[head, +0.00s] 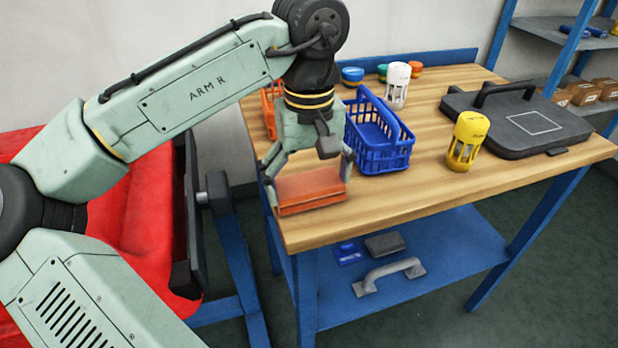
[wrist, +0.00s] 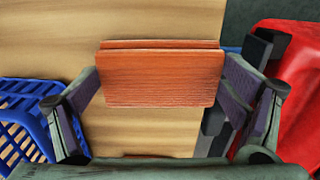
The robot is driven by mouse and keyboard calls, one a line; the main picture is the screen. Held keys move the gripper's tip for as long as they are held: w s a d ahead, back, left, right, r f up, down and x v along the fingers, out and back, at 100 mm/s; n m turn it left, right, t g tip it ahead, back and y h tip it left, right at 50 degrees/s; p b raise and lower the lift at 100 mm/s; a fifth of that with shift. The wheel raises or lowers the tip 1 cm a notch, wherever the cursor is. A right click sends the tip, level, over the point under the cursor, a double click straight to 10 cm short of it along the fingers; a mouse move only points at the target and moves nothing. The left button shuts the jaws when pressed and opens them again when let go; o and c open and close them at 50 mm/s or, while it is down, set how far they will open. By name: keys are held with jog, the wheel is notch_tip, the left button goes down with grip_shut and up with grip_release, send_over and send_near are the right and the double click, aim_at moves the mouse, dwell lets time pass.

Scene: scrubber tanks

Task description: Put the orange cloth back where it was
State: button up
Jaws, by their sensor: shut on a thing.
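In the wrist view the cloth (wrist: 160,78) spans between the two fingers of my gripper (wrist: 162,88). I cannot tell whether its underside touches the bench top.
A blue basket (head: 380,140) stands just right of my gripper, and an orange basket (head: 268,108) is partly hidden behind it. A yellow-capped container (head: 467,142), a white container (head: 397,86) and a black case (head: 515,122) stand farther right. The front middle of the bench is clear.

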aim_at(309, 185)
jog(key=o, duration=0.9)
jog(key=shift+f, duration=0.1)
jog(key=shift+o, duration=0.2)
notch_tip(309, 185, up, 12)
jog(key=shift+p, duration=0.3)
